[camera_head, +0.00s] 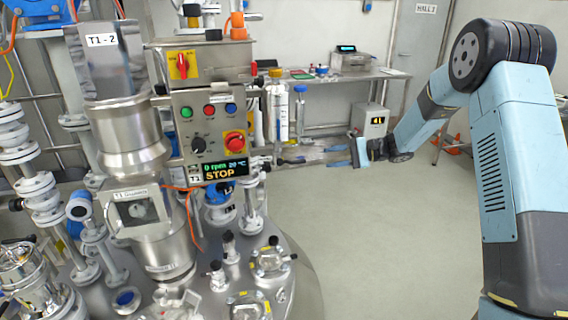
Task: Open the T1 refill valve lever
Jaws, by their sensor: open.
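The T1 reactor (130,140) stands at the left, with a "T1 - 2" label on its upper steel part. Its control panel (212,125) has a display reading 0 rpm, 20 °C and STOP, with "T1" beside it. I cannot tell whether the gripper touches anything.
Flanged pipes (248,195) and small valves (268,262) crowd the reactor lid below the panel. A bench (340,76) with a device (352,60) is at the back. The floor (390,230) at centre right is clear.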

